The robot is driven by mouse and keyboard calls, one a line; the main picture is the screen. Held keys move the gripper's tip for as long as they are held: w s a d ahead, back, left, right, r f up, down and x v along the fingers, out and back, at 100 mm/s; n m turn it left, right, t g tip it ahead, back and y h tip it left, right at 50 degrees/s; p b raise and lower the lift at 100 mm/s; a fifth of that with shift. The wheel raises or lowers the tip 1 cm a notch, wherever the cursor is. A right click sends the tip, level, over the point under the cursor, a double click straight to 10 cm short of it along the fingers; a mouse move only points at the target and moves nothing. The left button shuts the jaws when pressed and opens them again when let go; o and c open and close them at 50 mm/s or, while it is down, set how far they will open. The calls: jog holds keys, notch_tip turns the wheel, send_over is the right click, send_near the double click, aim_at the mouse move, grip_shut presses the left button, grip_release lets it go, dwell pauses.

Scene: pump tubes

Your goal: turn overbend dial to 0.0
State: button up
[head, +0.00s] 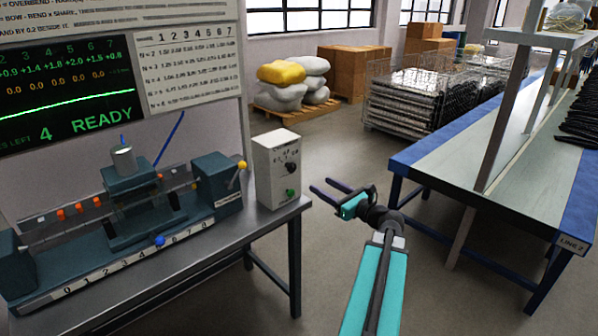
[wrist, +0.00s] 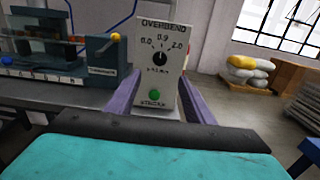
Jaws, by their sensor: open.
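The overbend box is a pale upright control box (head: 277,170) at the right end of the steel bench. Its black overbend dial (head: 291,168) shows in the wrist view (wrist: 160,59) under the marks 0.0, 0.9 and 2.0. The dial's pointer seems to point up near 0.9, but it is small. A green button (wrist: 154,95) sits below the dial. My gripper (head: 322,188) is open and empty, to the right of the box and apart from it. In the wrist view its two purple fingers (wrist: 160,97) spread on either side of the box's lower part.
A teal bending machine (head: 130,205) with a yellow-knobbed lever (head: 242,165) stands on the bench left of the box. A screen (head: 65,95) reads READY. A blue-edged table (head: 480,180) is to the right.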

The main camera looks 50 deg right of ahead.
aim_at(294, 169)
jog(key=shift+w, duration=0.1)
jog(key=w+p, duration=0.1)
jog(key=w, duration=0.8)
jog(key=w+d+p, duration=0.1)
jog(key=w, duration=0.3)
jog(key=shift+w+p, duration=0.3)
jog(key=c, duration=1)
jog(key=shift+d, duration=0.45)
jog(key=shift+c, duration=0.2)
jog(key=shift+s+a, duration=0.1)
jog(key=shift+a, duration=0.15)
jog(key=shift+f, duration=0.1)
